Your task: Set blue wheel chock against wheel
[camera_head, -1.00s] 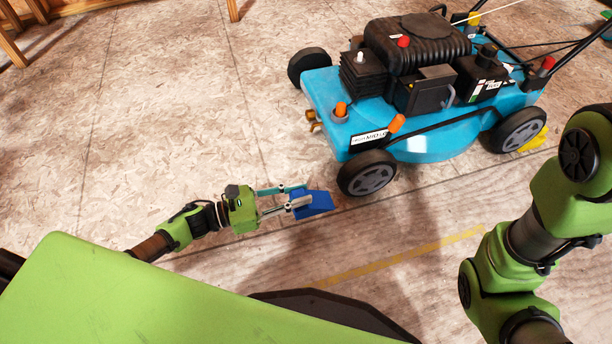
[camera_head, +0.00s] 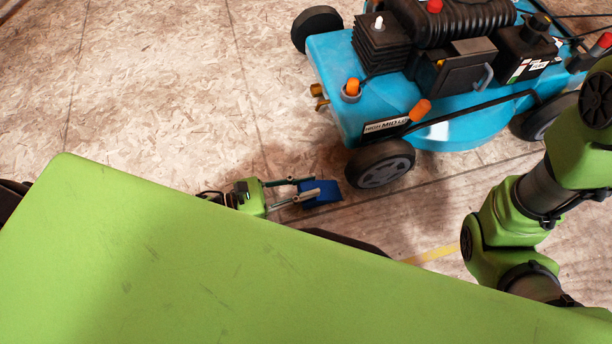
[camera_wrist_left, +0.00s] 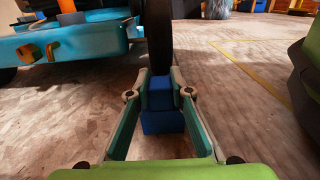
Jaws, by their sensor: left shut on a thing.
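The blue wheel chock (camera_head: 321,193) is between the fingers of my left gripper (camera_head: 304,191), which is shut on it, at or just above the floor. The mower's near front wheel (camera_head: 381,164) is just right of the chock, with a small gap in the head view. In the left wrist view the chock (camera_wrist_left: 162,119) sits between the fingers (camera_wrist_left: 161,92), directly in front of the dark wheel (camera_wrist_left: 159,45); whether they touch there I cannot tell. My right arm shows at the right, but its gripper is out of view.
The blue mower (camera_head: 440,120) stands at the upper right, its other front wheel (camera_head: 316,29) farther back. A yellow floor line (camera_head: 432,254) runs near my green body. The board floor (camera_head: 160,100) at the left is clear.

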